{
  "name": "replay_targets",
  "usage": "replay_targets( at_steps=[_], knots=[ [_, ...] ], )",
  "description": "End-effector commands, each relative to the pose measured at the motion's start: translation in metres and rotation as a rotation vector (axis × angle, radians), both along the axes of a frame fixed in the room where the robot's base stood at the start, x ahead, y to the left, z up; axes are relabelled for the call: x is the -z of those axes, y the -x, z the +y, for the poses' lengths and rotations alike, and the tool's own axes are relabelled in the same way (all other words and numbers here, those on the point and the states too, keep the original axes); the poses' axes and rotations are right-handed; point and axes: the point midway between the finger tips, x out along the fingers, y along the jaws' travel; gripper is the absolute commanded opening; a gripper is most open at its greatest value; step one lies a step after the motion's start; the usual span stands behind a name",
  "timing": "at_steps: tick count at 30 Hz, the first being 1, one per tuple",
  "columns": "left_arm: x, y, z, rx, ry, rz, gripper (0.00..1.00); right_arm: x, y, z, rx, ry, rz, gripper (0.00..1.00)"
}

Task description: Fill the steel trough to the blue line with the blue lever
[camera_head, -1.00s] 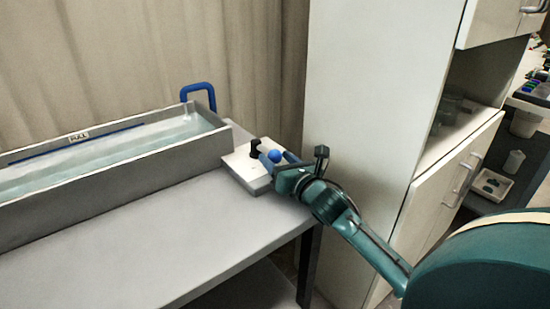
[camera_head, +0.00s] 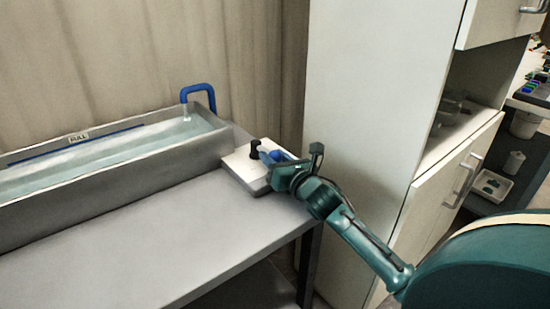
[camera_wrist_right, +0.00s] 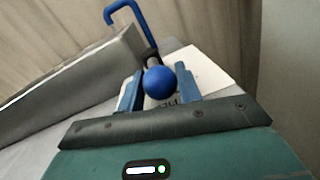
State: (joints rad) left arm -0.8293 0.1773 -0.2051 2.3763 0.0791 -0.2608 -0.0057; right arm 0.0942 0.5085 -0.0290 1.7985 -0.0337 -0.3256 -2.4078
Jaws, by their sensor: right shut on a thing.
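The steel trough (camera_head: 110,168) stands along the back of the table, with water (camera_head: 120,148) in it. A blue line (camera_head: 60,150) runs along its inner back wall beside a FULL label (camera_head: 78,137). The water surface lies just below the line; the exact gap is hard to tell. The blue lever's ball knob (camera_head: 277,155) is on a pale control plate. My right gripper (camera_head: 270,158) is shut on the lever; the knob (camera_wrist_right: 159,82) sits between its two blue fingers in the right wrist view. The lever's stem is mostly hidden. My left gripper is out of view.
A blue bent pipe (camera_head: 198,91) rises at the trough's right end. A black knob (camera_head: 254,148) stands on the same control plate (camera_head: 243,170). The grey table top (camera_head: 150,235) is clear in front. A white cabinet (camera_head: 365,90) stands close at right.

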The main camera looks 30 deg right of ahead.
Motion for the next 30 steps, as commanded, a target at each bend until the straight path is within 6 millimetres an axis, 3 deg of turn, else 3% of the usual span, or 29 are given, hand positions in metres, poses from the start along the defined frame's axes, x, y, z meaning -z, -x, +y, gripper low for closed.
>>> replay_targets(
  at_steps=[5,11,30],
  knots=[
    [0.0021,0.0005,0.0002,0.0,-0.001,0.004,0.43,0.0001,0.0001,0.0001,0.0,0.0,0.0,0.0],
    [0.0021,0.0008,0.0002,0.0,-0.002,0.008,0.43,-0.0008,-0.0001,-0.0002,-0.008,0.003,0.0,0.0],
    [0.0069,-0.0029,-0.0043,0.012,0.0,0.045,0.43,-0.0012,-0.0034,-0.009,-0.253,0.001,-0.002,0.0]
  ],
)
